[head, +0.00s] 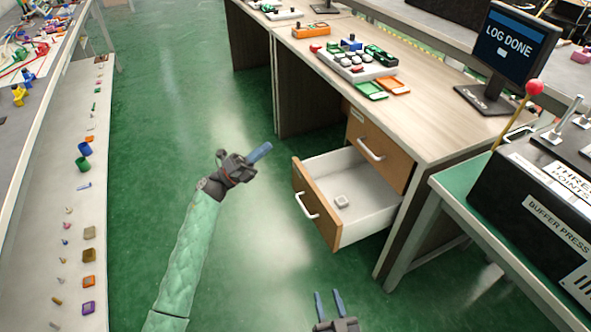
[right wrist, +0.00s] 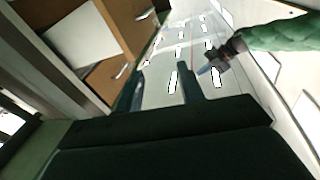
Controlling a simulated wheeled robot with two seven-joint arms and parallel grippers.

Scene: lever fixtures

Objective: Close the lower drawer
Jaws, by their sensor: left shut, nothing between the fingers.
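The lower drawer (head: 317,212) is pulled well out of the wooden desk, with a white handle (head: 307,205) on its brown front. A small pale block (head: 341,201) lies inside it. The drawer also shows at the upper left of the right wrist view (right wrist: 104,80). My left gripper (head: 262,152) is shut and empty, to the left of the drawer front and apart from it. It also shows in the right wrist view (right wrist: 203,70). My right gripper (head: 328,304) is open and empty, below the drawer in the head view, its two blue fingers spread.
The upper drawer (head: 383,150) is shut above the lower one. A green-topped side table (head: 462,205) with a black lever box (head: 545,195) stands at the right. A long shelf (head: 60,190) with small objects runs along the left. The green floor between is clear.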

